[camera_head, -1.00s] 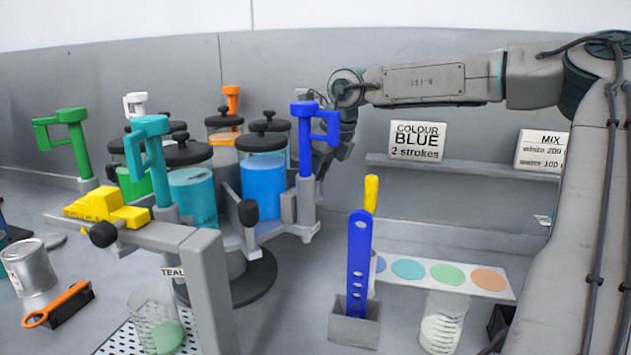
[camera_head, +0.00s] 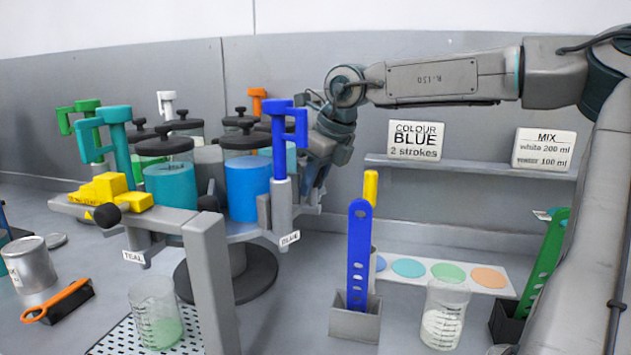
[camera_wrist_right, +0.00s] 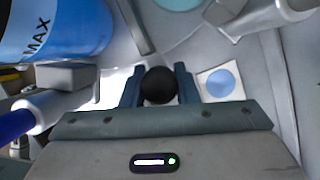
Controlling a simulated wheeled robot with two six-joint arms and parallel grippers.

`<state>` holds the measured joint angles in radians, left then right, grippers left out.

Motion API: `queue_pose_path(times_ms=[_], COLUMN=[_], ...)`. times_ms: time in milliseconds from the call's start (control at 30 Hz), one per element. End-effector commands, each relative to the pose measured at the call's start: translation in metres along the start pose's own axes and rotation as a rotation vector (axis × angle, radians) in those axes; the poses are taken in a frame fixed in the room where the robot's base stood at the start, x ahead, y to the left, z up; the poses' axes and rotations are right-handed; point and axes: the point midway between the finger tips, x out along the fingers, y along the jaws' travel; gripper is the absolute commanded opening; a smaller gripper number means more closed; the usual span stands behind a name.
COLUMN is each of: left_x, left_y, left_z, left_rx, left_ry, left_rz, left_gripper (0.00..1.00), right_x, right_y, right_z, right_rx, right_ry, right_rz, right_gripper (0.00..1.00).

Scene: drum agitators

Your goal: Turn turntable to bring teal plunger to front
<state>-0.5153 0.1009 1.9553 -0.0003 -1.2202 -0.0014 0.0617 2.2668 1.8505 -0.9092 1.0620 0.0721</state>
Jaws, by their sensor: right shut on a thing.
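The turntable (camera_head: 262,275) carries several lidded jars, each with a coloured plunger beside it. The teal plunger (camera_head: 118,150) stands at the left of the turntable, next to the teal jar (camera_head: 171,186), with a TEAL label (camera_head: 133,257) below it. The blue plunger (camera_head: 279,140) stands at the right front, above a BLUE label (camera_head: 289,239). My right gripper (camera_head: 314,172) is at the turntable's right side, partly hidden behind the blue plunger. In the right wrist view it (camera_wrist_right: 158,86) is shut on a black ball knob (camera_wrist_right: 158,84). My left gripper is not in view.
A grey post (camera_head: 212,285) with a yellow block (camera_head: 108,192) stands in front of the turntable. A beaker (camera_head: 156,312) sits on a perforated tray (camera_head: 118,340). A can (camera_head: 30,268) stands left. A blue strip in a holder (camera_head: 355,323) and another beaker (camera_head: 444,315) stand right.

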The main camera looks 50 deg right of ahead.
Motion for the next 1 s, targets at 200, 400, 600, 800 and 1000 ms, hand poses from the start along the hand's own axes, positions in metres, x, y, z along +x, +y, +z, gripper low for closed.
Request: queue_pose_path(times_ms=[200,400,600,800,1000], left_x=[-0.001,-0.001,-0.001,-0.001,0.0], left_y=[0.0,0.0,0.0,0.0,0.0], left_z=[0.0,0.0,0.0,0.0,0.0], left_rx=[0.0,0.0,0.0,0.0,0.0], left_ry=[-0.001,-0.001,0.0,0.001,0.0], left_rz=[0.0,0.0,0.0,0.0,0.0], left_gripper=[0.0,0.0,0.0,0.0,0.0], right_x=[0.0,0.0,0.0,-0.001,-0.025], right_y=[0.001,0.001,0.001,0.001,0.0], right_z=[0.0,0.0,0.0,0.0,0.001], right_rx=[-0.001,-0.001,0.0,0.0,-0.001], right_ry=[-0.002,-0.003,-0.002,-0.002,-0.005], right_rz=[0.001,0.002,0.001,0.001,-0.002], right_gripper=[0.0,0.29,0.49,0.49,0.49])
